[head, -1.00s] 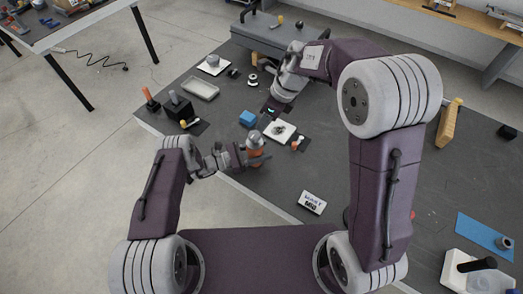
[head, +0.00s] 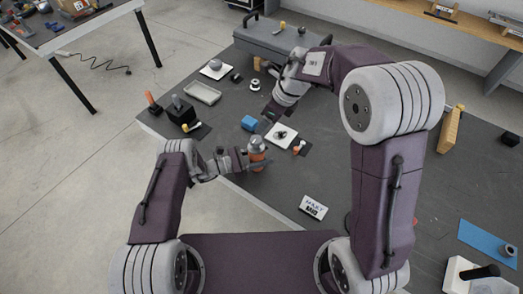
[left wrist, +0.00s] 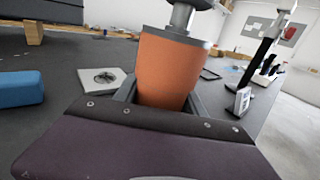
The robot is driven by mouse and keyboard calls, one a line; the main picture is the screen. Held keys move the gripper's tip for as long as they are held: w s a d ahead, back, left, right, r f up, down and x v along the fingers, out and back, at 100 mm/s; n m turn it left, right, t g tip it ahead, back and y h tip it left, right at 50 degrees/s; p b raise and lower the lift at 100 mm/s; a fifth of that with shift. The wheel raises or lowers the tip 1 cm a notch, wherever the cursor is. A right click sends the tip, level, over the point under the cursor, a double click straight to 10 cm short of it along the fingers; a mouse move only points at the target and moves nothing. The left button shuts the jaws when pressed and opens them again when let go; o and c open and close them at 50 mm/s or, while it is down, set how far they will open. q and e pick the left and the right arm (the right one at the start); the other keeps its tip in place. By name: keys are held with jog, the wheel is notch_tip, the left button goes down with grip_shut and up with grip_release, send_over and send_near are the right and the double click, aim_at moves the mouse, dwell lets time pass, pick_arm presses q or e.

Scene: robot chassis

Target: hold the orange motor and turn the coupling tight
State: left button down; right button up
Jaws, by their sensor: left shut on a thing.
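The orange motor (head: 257,156) is in my left gripper (head: 256,162), above the table's near edge. It looks close to upright, with a grey top. In the left wrist view the orange body (left wrist: 168,72) sits between the two fingers, with a grey collar and shaft (left wrist: 181,17) above it; its underside is hidden. I cannot tell whether the grey top part is the coupling. My right gripper (head: 269,115) points down over the table beyond the motor, near the blue block and white plate, apart from the motor. Its fingers are too small and dark to read.
A blue block (head: 249,123) and a white plate with a dark disc (head: 281,136) lie just beyond the motor. A grey tray (head: 202,93), a black holder (head: 180,111) and a grey toolbox (head: 270,40) stand farther back. A white label card (head: 313,207) lies near the front edge.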

jog(key=w+d+r+m+t+h, duration=0.1)
jog(key=w+d+r+m+t, duration=0.1)
jog(key=w+r+m+t, duration=0.45)
jog(key=w+d+r+m+t+h, duration=0.15)
jog(key=w+r+m+t, duration=0.25)
jog(key=w+r+m, duration=0.65)
jog(key=d+f+m+g+h, duration=0.1)
jog(key=d+m+g+h, duration=0.1)
jog(key=d+m+h, duration=0.7)
jog(key=m+g+y, duration=0.8)
jog(key=m+g, duration=0.3)
send_near(256, 139)
notch_tip(256, 139, down, 9)
jog(key=shift+f, duration=0.1)
